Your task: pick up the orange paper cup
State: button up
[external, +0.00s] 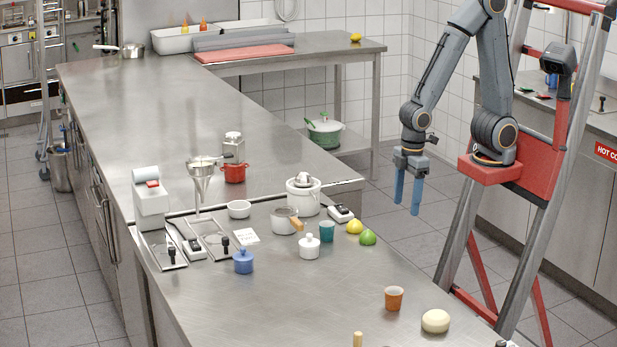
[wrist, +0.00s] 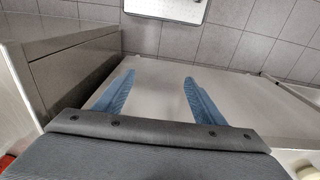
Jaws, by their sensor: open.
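The orange paper cup (external: 394,298) stands upright on the steel counter in the front right of the external view. A pale round dough-like ball (external: 435,321) lies just right of it. My gripper (external: 407,206) hangs with blue fingers pointing down, beyond the counter's right edge, well above and behind the cup. In the wrist view my gripper (wrist: 158,90) has its two blue fingers spread apart with nothing between them. The cup cannot be made out in the wrist view.
A teal cup (external: 327,232), a yellow lemon (external: 355,227), a green lime (external: 368,237) and a white lidded jar (external: 309,246) stand farther left on the counter (external: 270,310). The counter around the orange cup's left side is mostly clear.

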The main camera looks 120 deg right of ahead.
jog(key=shift+c, duration=1.3)
